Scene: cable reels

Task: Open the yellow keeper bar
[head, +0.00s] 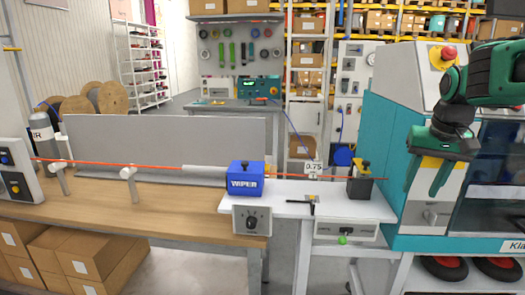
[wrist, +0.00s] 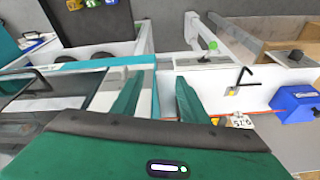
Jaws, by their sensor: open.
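A small yellow piece (head: 364,163), which looks like the keeper bar, sits on top of a black block (head: 360,187) at the right end of the white table in the head view. Its exact position is hard to tell at this size. The red cable (head: 330,177) runs to this block and sticks out past it. My gripper (head: 421,191) is open and empty, to the right of the block and apart from it, with its green fingers pointing down. In the wrist view the fingers (wrist: 161,82) are spread with nothing between them. The black block is not clearly visible there.
A blue wiper box (head: 245,179) stands left on the white table (head: 285,207); it also shows in the wrist view (wrist: 297,103). A black tool (head: 312,203) lies between box and block. A 0.75 sign (head: 313,167) stands behind. A teal machine (head: 405,150) stands at right.

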